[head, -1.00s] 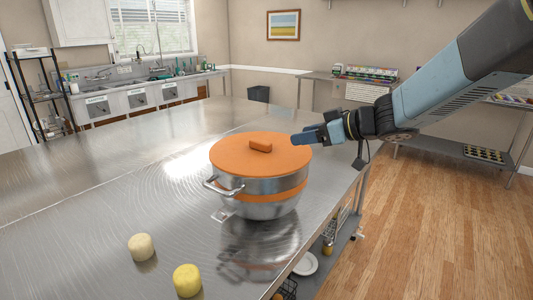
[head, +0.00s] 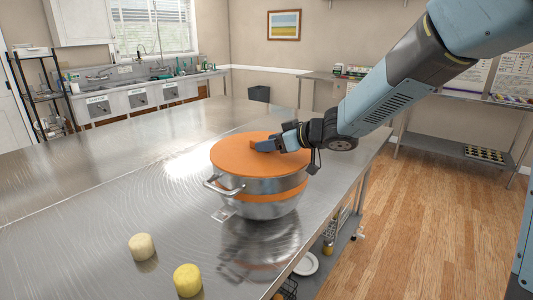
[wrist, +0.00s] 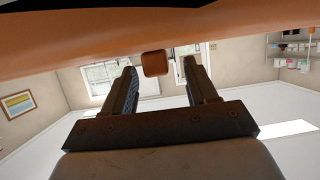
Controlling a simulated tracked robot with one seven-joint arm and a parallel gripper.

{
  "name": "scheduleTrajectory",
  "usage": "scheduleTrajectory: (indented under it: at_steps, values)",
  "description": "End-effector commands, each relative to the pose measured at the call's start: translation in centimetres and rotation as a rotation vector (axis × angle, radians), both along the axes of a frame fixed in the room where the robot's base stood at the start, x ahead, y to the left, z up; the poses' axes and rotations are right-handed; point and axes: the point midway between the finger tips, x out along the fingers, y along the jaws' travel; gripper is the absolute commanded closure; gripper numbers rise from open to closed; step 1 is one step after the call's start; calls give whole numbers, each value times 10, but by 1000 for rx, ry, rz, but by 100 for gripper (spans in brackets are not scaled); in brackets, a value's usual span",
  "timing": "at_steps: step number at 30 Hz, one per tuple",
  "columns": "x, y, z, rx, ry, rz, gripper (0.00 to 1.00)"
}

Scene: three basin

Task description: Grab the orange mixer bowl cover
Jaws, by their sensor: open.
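The orange mixer bowl cover (head: 234,158) lies flat on top of a steel bowl (head: 262,206) on the metal table. Its small block handle (head: 254,143) stands at the middle and is partly hidden by my gripper (head: 262,145) in the head view. In the wrist view the cover (wrist: 80,47) spans the top of the picture, with the handle (wrist: 155,63) between the tips of my two fingers. My gripper (wrist: 158,75) is open there, with a gap on each side of the handle. It reaches in low over the cover from the right.
A cream cylinder (head: 142,247) and a yellow cylinder (head: 187,280) stand on the table at the front left. The steel bowl has a side handle (head: 222,186) at left. The table (head: 90,210) is clear to the left and behind the bowl.

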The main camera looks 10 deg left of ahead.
Motion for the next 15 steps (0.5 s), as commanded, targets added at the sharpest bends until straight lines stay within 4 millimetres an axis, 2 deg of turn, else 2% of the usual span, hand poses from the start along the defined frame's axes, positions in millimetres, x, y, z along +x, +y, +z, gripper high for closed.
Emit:
scheduleTrajectory:
  at_steps: [3,11,15]
  values:
    - [2,7,-3,0,0,-1,43]
    - [3,7,-3,0,-1,-2,44]
    - [3,7,-3,0,-1,-2,57]
